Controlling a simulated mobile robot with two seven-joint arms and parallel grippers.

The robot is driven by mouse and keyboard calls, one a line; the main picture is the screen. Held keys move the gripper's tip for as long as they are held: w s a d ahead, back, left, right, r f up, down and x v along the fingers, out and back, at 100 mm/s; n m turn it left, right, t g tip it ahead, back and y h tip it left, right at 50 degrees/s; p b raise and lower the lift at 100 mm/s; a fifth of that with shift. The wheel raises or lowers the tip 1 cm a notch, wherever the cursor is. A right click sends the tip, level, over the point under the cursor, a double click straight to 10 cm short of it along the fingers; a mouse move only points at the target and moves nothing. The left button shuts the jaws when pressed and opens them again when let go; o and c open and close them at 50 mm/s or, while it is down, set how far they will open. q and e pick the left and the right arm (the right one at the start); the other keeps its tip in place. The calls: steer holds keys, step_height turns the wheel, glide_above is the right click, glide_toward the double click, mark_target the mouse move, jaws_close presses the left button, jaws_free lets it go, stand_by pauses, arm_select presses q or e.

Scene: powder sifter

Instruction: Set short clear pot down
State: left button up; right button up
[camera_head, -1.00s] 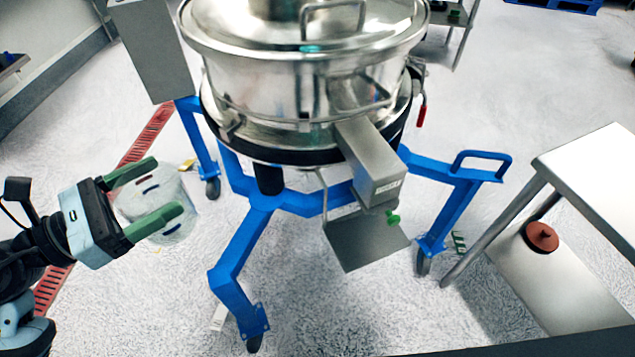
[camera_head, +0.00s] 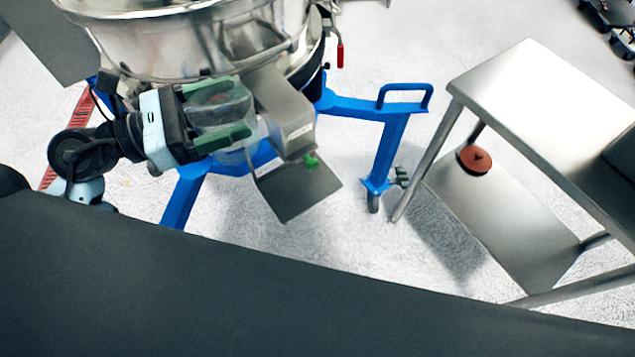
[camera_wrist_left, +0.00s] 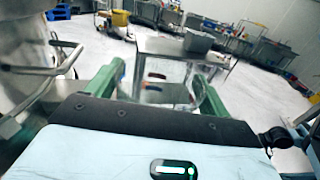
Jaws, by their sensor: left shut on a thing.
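My left gripper (camera_head: 240,112) is shut on the short clear pot (camera_head: 215,113), a see-through round vessel between its green fingers. In the left wrist view the clear pot (camera_wrist_left: 166,90) shows faintly between the fingers (camera_wrist_left: 160,88). The gripper holds the pot up in front of the steel powder sifter (camera_head: 190,45), just left of its box-shaped spout (camera_head: 283,112). A grey square plate (camera_head: 297,192) sits below the spout, to the lower right of the pot. Whether the pot touches the spout cannot be told. My right gripper is out of view.
The sifter stands on a blue wheeled frame (camera_head: 385,145) with a handle. A steel table (camera_head: 540,90) is at right, with a reddish-brown lid (camera_head: 475,160) on its lower shelf (camera_head: 510,220). Open floor lies between frame and table.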

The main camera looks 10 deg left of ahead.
arm_select(q)
steer(key=a+f+n+t+y+b, duration=0.15)
steer(key=f+b, duration=0.25)
steer(key=f, duration=0.6)
steer(key=a+f+b, duration=0.3)
steer(key=f+b, duration=0.2)
steer(key=f, duration=0.5)
steer(key=a+f+n+t+y+b, duration=0.15)
steer(key=f+b, duration=0.25)
steer(key=f, duration=0.6)
steer(key=shift+m, duration=0.3)
steer(key=shift+f+p+x, duration=0.3)
steer(key=shift+f+x, duration=0.1)
steer(key=shift+x, duration=2.5)
steer(key=shift+f+p+x, duration=0.25)
steer(key=shift+f+x, duration=0.2)
steer(key=shift+x, duration=2.45)
steer(key=shift+f+p+x, duration=0.3)
steer(key=shift+f+x, duration=0.1)
steer(key=shift+x, duration=2.5)
steer(key=shift+s+d+f, duration=0.2)
steer(key=shift+f, duration=0.25)
steer(key=o, duration=1)
steer(key=shift+r, duration=0.1)
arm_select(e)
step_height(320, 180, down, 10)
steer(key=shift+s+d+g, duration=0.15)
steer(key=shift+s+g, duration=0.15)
